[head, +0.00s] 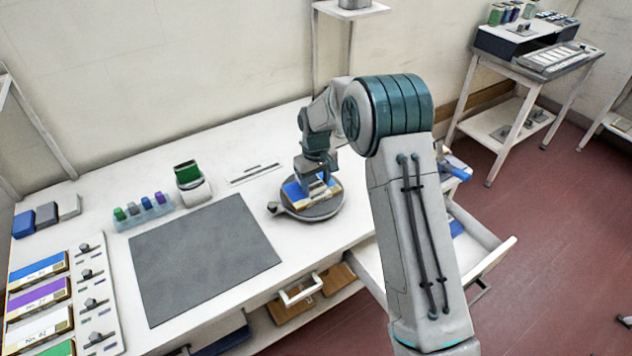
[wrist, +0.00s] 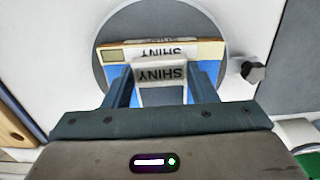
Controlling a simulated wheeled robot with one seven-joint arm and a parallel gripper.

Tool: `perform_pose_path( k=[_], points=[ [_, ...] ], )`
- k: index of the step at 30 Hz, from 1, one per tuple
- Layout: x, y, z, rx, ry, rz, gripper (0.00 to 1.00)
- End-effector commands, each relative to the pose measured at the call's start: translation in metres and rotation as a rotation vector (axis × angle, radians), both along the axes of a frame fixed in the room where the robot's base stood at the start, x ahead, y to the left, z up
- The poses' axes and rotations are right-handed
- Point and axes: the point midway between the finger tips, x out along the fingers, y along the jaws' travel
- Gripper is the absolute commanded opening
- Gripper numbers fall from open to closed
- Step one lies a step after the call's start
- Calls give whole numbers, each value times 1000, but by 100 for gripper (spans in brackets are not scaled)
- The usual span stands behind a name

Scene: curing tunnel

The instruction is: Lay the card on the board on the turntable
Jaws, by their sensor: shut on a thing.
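The round grey turntable (head: 320,210) stands on the white bench, with the board (head: 291,192) on it, blue with a tan edge. The wrist view shows the board (wrist: 116,54) across the turntable disc (wrist: 150,14), with a white strip marked SHINY. My gripper (head: 318,182) is over the turntable and shut on the card (wrist: 160,74), a pale piece also marked SHINY. In the wrist view my gripper's fingers (wrist: 162,88) stand on either side of the card. The card overlaps the board in this view; I cannot tell whether they touch.
A dark grey mat (head: 205,258) lies left of the turntable. A cup with a green top (head: 188,180) and a rack of small coloured bottles (head: 145,210) stand behind the mat. Coloured boxes (head: 38,296) line the left side. An open drawer (head: 480,240) juts out at right.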

Motion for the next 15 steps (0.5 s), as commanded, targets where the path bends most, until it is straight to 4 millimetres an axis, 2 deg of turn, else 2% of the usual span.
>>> perform_pose_path(
  k=[4,14,15],
  points=[
    [0,1,-11,1,-1,1,30],
    [0,1,-15,1,-1,2,30],
    [0,1,-15,1,-1,2,57]
  ],
)
